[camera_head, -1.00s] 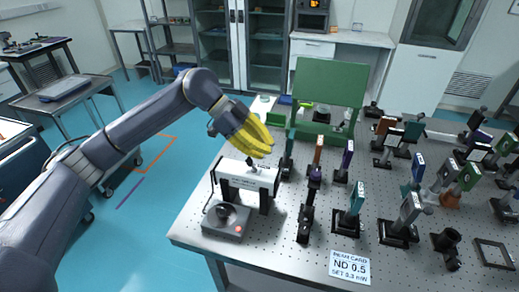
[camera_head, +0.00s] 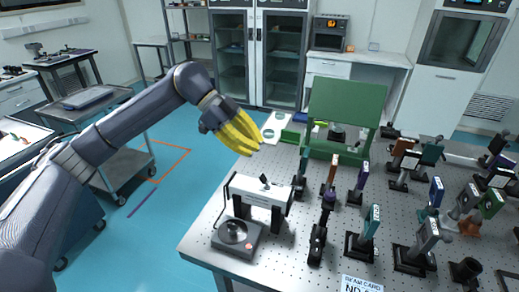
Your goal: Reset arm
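My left gripper (camera_head: 243,139), with yellow fingers, is in the air over the left edge of the optical table (camera_head: 212,226). It is above and to the left of a white box-shaped device (camera_head: 261,193) on black supports, and looks apart from it. I see nothing held in it, but the finger gap is not clear. A grey control box with a black knob (camera_head: 234,232) stands in front of the device. A white plate with round openings (camera_head: 275,127) shows just right of the fingertips. My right gripper is out of view.
A green panel (camera_head: 345,103) stands at the back of the table. Several posts with mounted optics, one a teal plate (camera_head: 371,223), crowd the middle and right. A label card (camera_head: 361,284) lies at the front edge. Open floor and a grey cart (camera_head: 118,148) are left.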

